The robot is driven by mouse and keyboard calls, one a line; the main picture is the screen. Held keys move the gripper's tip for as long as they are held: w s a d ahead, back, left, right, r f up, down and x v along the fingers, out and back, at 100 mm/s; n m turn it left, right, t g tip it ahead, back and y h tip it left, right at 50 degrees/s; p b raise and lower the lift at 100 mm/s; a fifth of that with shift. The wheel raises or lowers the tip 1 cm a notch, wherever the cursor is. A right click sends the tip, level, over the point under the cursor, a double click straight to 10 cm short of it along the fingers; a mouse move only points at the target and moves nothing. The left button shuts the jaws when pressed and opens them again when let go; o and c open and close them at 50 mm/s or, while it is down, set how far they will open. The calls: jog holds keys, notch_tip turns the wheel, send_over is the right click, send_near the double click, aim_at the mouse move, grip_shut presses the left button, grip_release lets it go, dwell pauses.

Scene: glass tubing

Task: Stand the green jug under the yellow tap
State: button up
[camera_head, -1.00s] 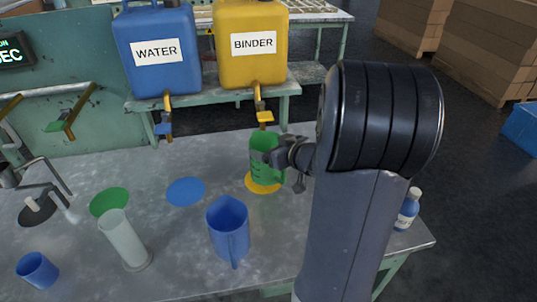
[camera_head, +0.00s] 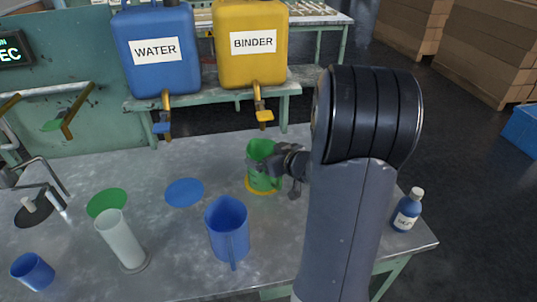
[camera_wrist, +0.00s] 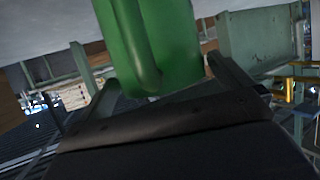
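The green jug (camera_head: 262,171) stands upright on the yellow disc (camera_head: 250,190), below the yellow tap (camera_head: 264,115) of the BINDER container. It covers most of the disc. My gripper (camera_head: 276,168) is at the jug's right side. In the wrist view the fingers of my gripper (camera_wrist: 150,75) are spread wide around the green jug (camera_wrist: 175,40) and its handle. A gap shows between the left finger and the jug, and neither finger closes on the handle. In the head view my arm hides part of the fingers.
A blue jug (camera_head: 228,232), a clear cylinder (camera_head: 122,243) and a blue cup (camera_head: 32,271) stand nearer the front. A small blue bottle (camera_head: 407,212) stands at the right edge.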

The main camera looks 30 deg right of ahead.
jog(key=shift+r, duration=0.1)
jog(key=p+v, duration=0.2)
jog(key=v, duration=1)
jog(key=shift+p, duration=0.3)
dwell(0.9)
